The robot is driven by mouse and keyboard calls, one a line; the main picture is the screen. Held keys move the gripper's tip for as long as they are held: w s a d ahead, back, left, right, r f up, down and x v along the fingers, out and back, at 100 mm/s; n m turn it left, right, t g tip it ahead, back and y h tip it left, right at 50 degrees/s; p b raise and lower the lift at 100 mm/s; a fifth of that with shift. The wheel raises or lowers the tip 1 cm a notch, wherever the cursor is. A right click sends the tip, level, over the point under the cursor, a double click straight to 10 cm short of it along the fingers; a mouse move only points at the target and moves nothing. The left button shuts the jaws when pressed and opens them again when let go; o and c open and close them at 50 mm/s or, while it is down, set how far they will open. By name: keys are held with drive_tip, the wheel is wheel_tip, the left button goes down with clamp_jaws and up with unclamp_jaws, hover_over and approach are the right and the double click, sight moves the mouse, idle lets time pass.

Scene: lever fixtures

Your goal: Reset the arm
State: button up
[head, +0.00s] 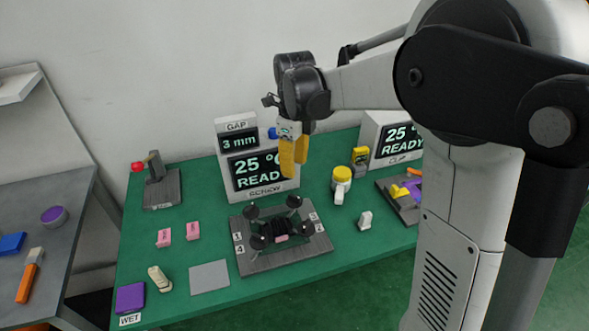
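My gripper (293,168), with yellow fingers pointing down, hangs in the air in front of the SCREW display. Its two fingers look close together, but the gap between them is unclear from this angle. I see nothing held in it. My own arm reaches in from the upper right. A lever with a red knob (138,167) stands on a grey base (162,193) at the back left of the green table, well left of my gripper. Its knob points left.
On the green table (190,242), below my gripper, a dark four-armed device (280,229) sits on a grey board (265,262). A GAP display (237,140) reads 3 mm. A yellow-capped bottle (341,186), pink blocks (164,238) and a purple pad (130,297) lie around.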

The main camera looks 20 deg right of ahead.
drive_tip(key=s+r+n+t, duration=0.2)
drive_tip(key=s+n+t, duration=0.1)
drive_tip(key=s+n, duration=0.7)
drive_tip(key=s+r+n+t, duration=0.3)
drive_tip(key=s+n, duration=0.7)
drive_tip(key=n, duration=0.7)
drive_tip(key=shift+r+t, duration=0.15)
drive_tip(key=shift+t, duration=0.45)
drive_tip(key=shift+r, duration=0.1)
